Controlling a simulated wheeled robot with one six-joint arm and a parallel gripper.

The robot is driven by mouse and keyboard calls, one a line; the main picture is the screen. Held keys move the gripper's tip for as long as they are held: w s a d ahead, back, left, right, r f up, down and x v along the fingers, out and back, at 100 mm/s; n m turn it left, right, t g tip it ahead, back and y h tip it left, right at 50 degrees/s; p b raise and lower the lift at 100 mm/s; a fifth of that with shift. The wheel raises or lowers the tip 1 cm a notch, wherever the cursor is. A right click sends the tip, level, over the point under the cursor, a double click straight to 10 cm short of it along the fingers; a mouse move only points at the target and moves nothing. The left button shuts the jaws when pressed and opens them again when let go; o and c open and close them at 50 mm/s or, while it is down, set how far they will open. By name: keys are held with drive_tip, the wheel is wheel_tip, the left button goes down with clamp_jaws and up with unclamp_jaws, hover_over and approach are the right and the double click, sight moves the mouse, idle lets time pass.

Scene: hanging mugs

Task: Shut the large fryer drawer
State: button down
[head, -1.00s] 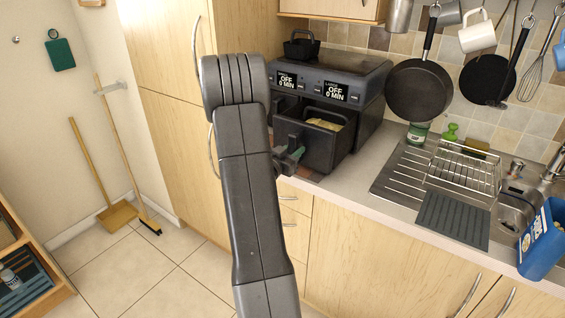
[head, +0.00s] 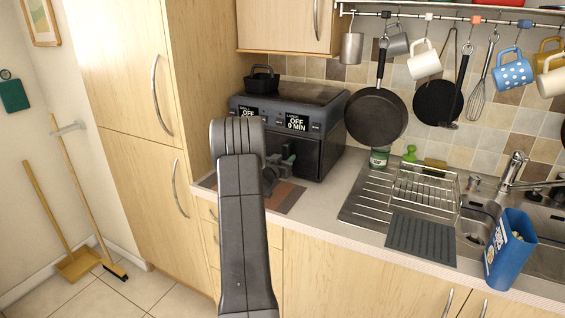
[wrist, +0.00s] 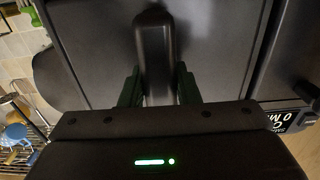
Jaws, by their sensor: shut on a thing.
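The black air fryer (head: 332,112) stands on the counter against the tiled wall. Its large drawer (head: 308,158), on the right under the "OFF 0 MIN" display, appears flush with the fryer body; my arm hides part of the front. My gripper (head: 281,172) is at the drawer front, partly behind my arm. In the wrist view my gripper (wrist: 158,92) has its green-padded fingers on both sides of the dark drawer handle (wrist: 154,50), shut on it. The large drawer's front (wrist: 212,45) fills much of that view.
A small black basket (head: 262,82) sits on top of the fryer. A brown mat (head: 287,198) lies before it. To the right are a dish rack (head: 425,188), the sink and a blue box (head: 510,250). Pans and mugs hang above.

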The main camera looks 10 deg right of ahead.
drive_tip(key=c, duration=1.1)
unclamp_jaws()
drive_tip(key=shift+s, duration=0.1)
drive_tip(key=shift+a, duration=0.15)
drive_tip(key=b+v, duration=0.3)
drive_tip(key=v, duration=1)
drive_tip(key=shift+s+a, duration=0.2)
drive_tip(key=shift+s, duration=0.15)
drive_tip(key=p+x, duration=0.3)
drive_tip(key=x, duration=1)
drive_tip(key=shift+w+d, duration=0.2)
drive_tip(key=shift+a+f, duration=0.1)
drive_tip(key=shift+a, duration=0.05)
drive_tip(key=shift+v, duration=1.7)
